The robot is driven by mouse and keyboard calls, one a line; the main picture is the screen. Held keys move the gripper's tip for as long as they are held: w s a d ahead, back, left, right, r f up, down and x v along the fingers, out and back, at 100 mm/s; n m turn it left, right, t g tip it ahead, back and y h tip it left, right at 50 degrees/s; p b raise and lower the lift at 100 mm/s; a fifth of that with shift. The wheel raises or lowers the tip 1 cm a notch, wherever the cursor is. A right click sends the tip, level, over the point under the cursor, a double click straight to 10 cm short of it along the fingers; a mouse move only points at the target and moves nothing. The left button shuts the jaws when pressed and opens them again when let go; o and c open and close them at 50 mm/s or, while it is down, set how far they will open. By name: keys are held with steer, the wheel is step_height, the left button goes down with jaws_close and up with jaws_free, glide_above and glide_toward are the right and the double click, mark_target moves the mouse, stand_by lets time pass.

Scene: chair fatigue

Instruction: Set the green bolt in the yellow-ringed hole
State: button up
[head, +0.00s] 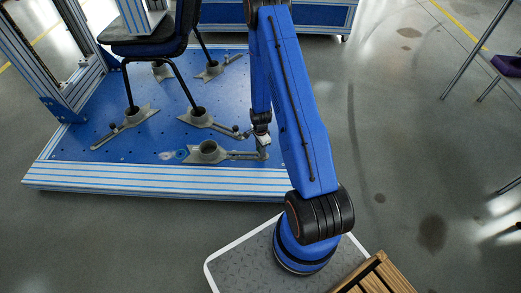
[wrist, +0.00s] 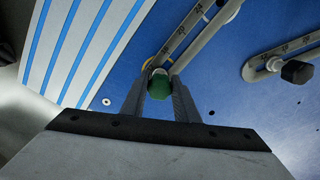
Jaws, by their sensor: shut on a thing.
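In the wrist view the green bolt (wrist: 158,87) is between the two fingers of my gripper (wrist: 160,80), which is shut on it. The far end of the bolt is at the near end of a grey slotted bar (wrist: 185,38). A yellow arc (wrist: 148,63), seemingly part of the yellow ring, shows beside the bolt and the bar's end. The hole itself is hidden, so I cannot tell whether the bolt is in it. In the head view my gripper (head: 262,140) is low over the right side of the blue plate; the bolt cannot be made out there.
The blue plate (head: 85,145) has a striped front edge (head: 150,180). A grey foot cup (head: 208,151) stands near my gripper. A black chair (head: 150,45) stands in other cups behind. Another slotted bar with a black knob (wrist: 297,71) lies to the right in the wrist view.

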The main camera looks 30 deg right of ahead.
steer(key=shift+f, duration=0.1)
steer(key=o, duration=1.1)
steer(key=shift+c, duration=0.2)
step_height(320, 180, up, 17)
steer(key=shift+r, duration=0.2)
